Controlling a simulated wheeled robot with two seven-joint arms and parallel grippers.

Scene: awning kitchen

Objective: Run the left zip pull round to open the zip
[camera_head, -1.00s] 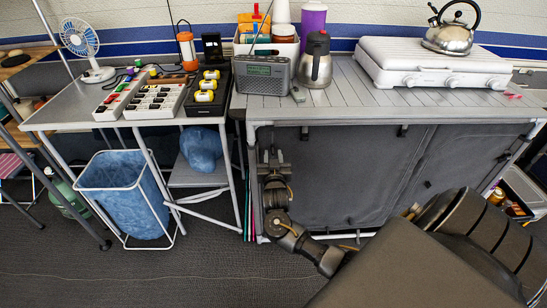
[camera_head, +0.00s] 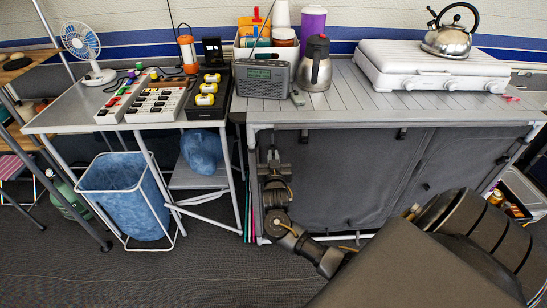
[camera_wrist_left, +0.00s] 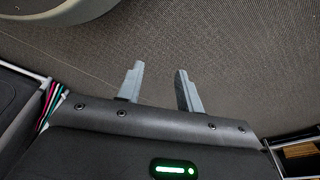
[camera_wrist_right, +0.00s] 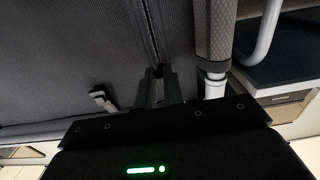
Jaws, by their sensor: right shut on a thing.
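The grey fabric cabinet front (camera_head: 350,180) hangs under the slatted counter. My right gripper (camera_head: 273,153) is at its left edge, just below the counter. In the right wrist view, my right gripper (camera_wrist_right: 158,73) is shut at the zip line (camera_wrist_right: 151,25), which runs along the dark fabric (camera_wrist_right: 75,45). The left zip pull is hidden between the fingers. My left gripper (camera_wrist_left: 157,76) is open and empty over the carpet in the left wrist view. It cannot be made out in the head view.
A metal leg with a grey sleeve (camera_wrist_right: 216,40) stands close beside my right fingers. A small light-coloured buckle (camera_wrist_right: 102,99) is on the fabric. A radio (camera_head: 263,79) and jug (camera_head: 315,65) stand on the counter above. A blue-lined bin (camera_head: 125,190) stands left.

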